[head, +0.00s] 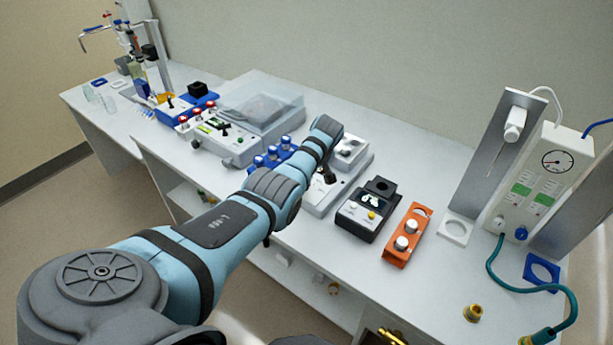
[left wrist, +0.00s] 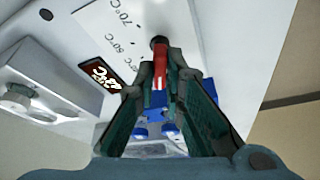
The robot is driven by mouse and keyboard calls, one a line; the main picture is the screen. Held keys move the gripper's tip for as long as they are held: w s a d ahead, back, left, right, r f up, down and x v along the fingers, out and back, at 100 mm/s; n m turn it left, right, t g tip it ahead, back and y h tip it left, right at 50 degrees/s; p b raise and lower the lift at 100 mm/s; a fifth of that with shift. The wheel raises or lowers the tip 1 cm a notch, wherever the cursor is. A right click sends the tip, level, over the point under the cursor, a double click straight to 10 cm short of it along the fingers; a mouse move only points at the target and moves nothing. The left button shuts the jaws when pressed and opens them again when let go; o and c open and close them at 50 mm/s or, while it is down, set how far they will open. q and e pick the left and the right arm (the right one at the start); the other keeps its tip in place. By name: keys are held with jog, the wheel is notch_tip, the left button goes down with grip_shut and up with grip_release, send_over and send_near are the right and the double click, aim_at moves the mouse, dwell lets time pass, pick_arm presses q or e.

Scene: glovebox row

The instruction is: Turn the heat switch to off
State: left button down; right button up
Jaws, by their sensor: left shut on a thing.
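My left gripper (left wrist: 162,88) is shut on a small red switch with a black tip (left wrist: 159,66), which stands between its fingers in the left wrist view. I take this to be the heat switch; its exact setting cannot be told. It sits on a pale heater unit (left wrist: 75,60) with printed temperature marks and a dark display with red-edged digits (left wrist: 102,75). In the head view the heater unit (head: 352,178) stands mid-bench, partly hidden by my left arm, with the gripper (head: 327,178) at its front panel. My right gripper is not in view.
To the right stand a black device (head: 367,213) and an orange holder with white knobs (head: 406,235). A blue rack of vials (head: 268,157) lies to the left, by a clear-lidded unit (head: 262,100). A teal hose (head: 500,275) runs at the far right.

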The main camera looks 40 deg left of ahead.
pick_arm(q)
jog(key=c, duration=1.7)
grip_release()
jog(key=v, duration=1.2)
jog(key=shift+a, duration=0.1)
